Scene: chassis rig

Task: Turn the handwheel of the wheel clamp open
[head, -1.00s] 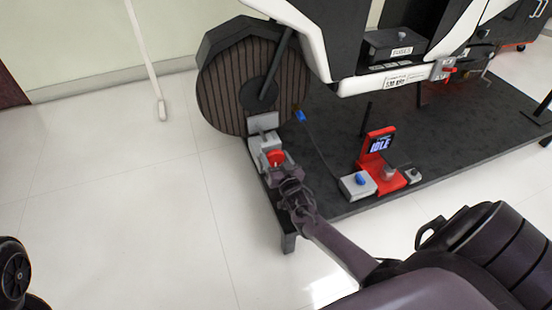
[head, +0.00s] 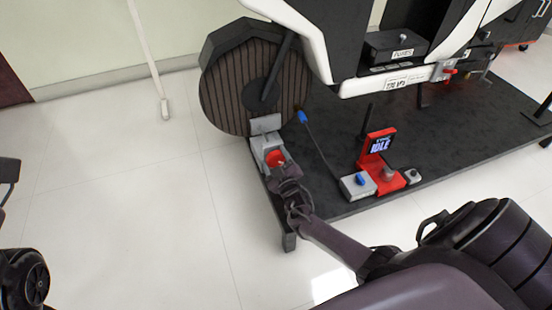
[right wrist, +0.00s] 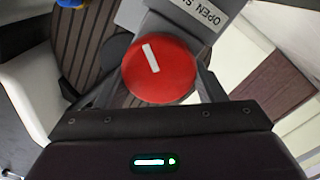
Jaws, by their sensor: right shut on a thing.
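The wheel clamp (head: 264,143) is a grey block at the left front corner of the dark platform, against the large ribbed wheel (head: 252,80). Its red round handwheel (head: 275,158) faces my right gripper (head: 281,168). In the right wrist view the red handwheel (right wrist: 160,70) sits between my two fingers, with a white line mark tilted slightly from upright. The fingers are shut on its sides. My left gripper is not in view; dark parts at the left edge are mine.
A red stand with an "IDLE" screen (head: 381,144), a grey box with a blue knob (head: 359,185) and a small grey button box (head: 412,176) stand on the platform (head: 330,120) to the right. A black-and-white vehicle body (head: 330,50) overhangs it. The floor at left is clear.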

